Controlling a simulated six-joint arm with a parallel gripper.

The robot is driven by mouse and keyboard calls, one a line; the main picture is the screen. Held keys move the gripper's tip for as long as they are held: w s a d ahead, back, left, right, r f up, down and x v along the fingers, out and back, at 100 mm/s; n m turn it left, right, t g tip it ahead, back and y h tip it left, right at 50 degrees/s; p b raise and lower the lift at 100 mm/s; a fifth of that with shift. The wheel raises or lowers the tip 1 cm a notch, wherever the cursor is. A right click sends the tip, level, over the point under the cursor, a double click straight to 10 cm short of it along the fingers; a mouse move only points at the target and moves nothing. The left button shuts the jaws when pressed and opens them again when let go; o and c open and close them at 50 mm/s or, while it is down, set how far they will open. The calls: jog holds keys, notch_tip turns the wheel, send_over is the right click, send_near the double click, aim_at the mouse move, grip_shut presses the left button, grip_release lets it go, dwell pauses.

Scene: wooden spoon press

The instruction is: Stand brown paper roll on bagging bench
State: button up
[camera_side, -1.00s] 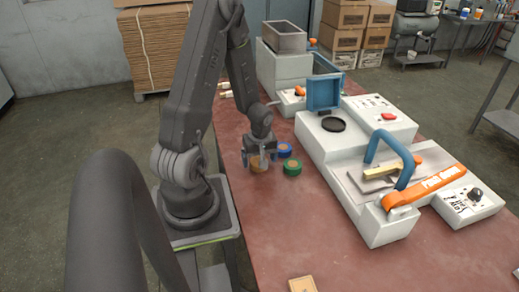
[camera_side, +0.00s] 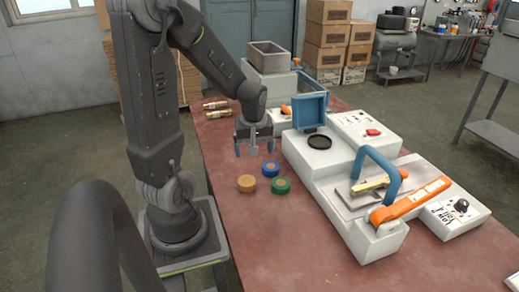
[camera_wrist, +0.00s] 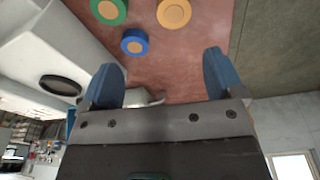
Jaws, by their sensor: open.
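The brown paper roll (camera_side: 246,184) is a short disc-like roll resting flat face down on the reddish bench (camera_side: 262,240), with its round top up. It also shows at the top of the wrist view (camera_wrist: 174,13). A blue roll (camera_side: 270,169) and a green roll (camera_side: 281,186) stand close to its right, apart from it. My gripper (camera_side: 254,149) is open and empty, raised above the bench and a little behind the rolls. In the wrist view its blue fingers (camera_wrist: 160,80) are spread with nothing held between them.
White machines (camera_side: 330,160) with a blue handle (camera_side: 380,172) and an orange lever (camera_side: 410,199) line the bench's right side. Brass-coloured cylinders (camera_side: 215,109) lie at the back left. The front of the bench is mostly clear.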

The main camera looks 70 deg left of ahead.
jog(key=s+d+r+m+t, duration=0.1)
jog(key=d+r+m+t, duration=0.1)
jog(key=d+r+m, duration=0.5)
jog(key=s+d+r+m+t+h, duration=0.1)
jog(key=d+r+m, duration=0.6)
jog(key=d, duration=0.7)
jog(key=shift+s+d+r+m+t+h, duration=0.2)
jog(key=shift+s+d+m+t+h, duration=0.25)
jog(key=shift+m+t, duration=0.65)
